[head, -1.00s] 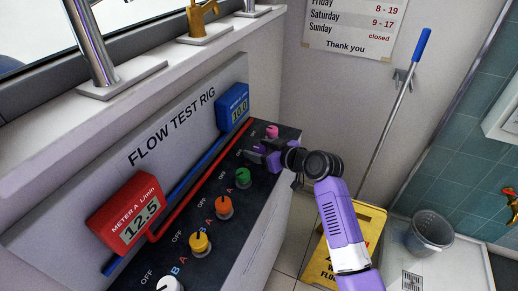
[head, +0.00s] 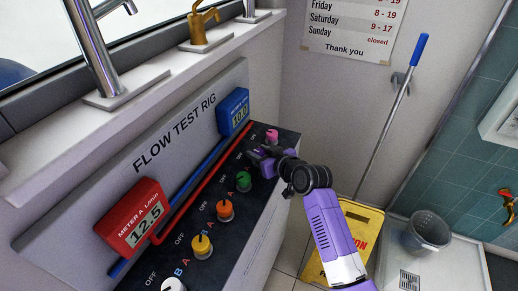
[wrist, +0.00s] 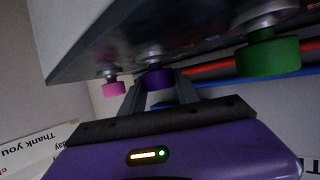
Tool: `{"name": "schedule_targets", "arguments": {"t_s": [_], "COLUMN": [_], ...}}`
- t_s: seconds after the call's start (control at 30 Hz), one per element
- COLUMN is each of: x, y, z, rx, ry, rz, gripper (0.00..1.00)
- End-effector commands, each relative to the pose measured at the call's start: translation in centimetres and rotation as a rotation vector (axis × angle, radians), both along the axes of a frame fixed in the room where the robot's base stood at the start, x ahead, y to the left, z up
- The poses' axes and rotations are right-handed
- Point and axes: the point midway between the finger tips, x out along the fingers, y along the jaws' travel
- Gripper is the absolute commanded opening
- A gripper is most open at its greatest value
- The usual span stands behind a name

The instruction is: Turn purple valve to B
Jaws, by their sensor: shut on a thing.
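The purple valve (wrist: 157,78) is a round knob on the dark panel of the flow test rig, between the pink and green knobs. My gripper (head: 262,160) is at it in the head view and covers most of it there. In the wrist view my gripper (wrist: 155,92) has one finger on each side of the purple knob and is shut on it. The knob's pointer and its OFF, A and B marks are hidden, so its setting cannot be told.
A pink knob (head: 272,135) and a green knob (head: 243,181) sit close on either side. Orange (head: 225,210), yellow (head: 202,246) and white (head: 173,285) knobs follow nearer. Meter A (head: 134,219) reads 12.5; the blue meter (head: 234,111) seems to read 10.0.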

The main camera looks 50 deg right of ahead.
Motion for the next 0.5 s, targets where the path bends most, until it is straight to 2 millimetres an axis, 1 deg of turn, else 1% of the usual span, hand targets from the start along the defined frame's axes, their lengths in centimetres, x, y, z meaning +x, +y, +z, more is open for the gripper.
{"name": "schedule_targets", "arguments": {"t_s": [0.03,0.13,0.5], "x": [0.00,0.03,0.15], "y": [0.29,0.33,0.32], "z": [0.39,0.41,-0.01], "rx": [0.002,-0.001,-0.003], "ry": [0.004,0.003,-0.001], "rz": [-0.024,-0.085,-0.316], "gripper": [0.00,0.00,0.00]}}
